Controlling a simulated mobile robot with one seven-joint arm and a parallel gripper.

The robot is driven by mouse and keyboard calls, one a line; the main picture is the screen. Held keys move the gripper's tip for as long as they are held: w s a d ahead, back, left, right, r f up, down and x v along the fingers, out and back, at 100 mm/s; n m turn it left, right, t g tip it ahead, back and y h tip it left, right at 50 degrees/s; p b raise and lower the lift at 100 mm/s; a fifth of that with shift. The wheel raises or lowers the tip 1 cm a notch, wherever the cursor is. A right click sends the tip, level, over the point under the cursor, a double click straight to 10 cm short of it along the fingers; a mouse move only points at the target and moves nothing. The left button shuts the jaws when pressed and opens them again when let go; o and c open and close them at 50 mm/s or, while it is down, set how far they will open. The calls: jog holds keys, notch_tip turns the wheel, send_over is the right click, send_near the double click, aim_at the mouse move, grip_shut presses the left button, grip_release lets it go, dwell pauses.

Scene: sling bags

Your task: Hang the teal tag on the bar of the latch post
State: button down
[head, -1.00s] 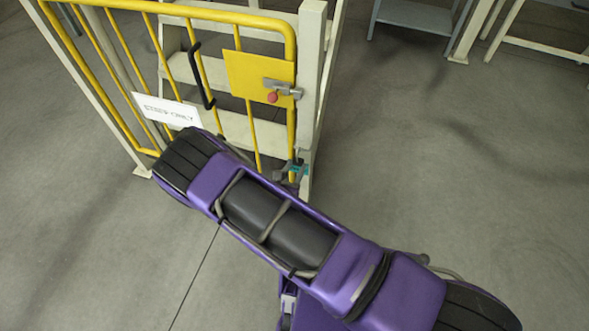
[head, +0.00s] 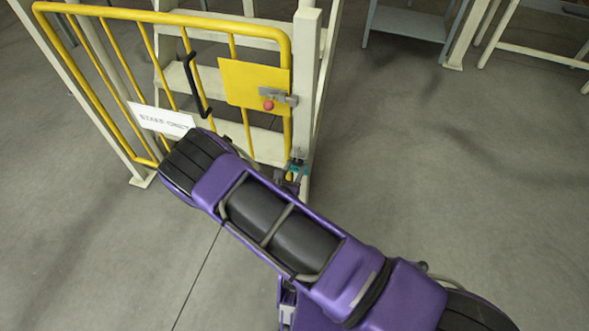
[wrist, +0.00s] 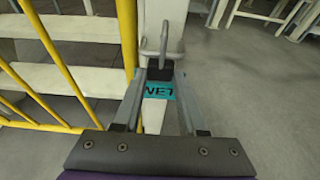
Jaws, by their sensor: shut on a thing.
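The teal tag (wrist: 160,91) has dark lettering and hangs below a black block with a grey loop above it, in the middle of the wrist view. My gripper (wrist: 158,76) is shut on its black upper part. The pale latch post (wrist: 166,14) stands directly behind the loop. I cannot tell whether the loop touches the post's bar, and I cannot make out the bar clearly. In the head view the teal tag (head: 298,163) is small, beside the lower part of the latch post (head: 304,70); my arm hides most of the gripper.
A yellow gate (head: 160,17) with a black handle, a white sign (head: 160,119), a yellow plate (head: 250,82) and a grey latch with red knob (head: 268,105) is left of the post. Pale steps are behind it. A grey table (head: 408,20) is farther back. Floor right is clear.

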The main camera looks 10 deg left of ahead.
jog(key=shift+f, duration=0.1)
jog(key=shift+f+b, duration=0.35)
jog(key=shift+f, duration=0.8)
grip_release()
jog(key=shift+s, duration=0.15)
jog(key=s+p, duration=0.1)
jog(key=s, duration=0.5)
jog(key=shift+s+a, duration=0.25)
jog(key=shift+s, duration=0.1)
dwell(0.5)
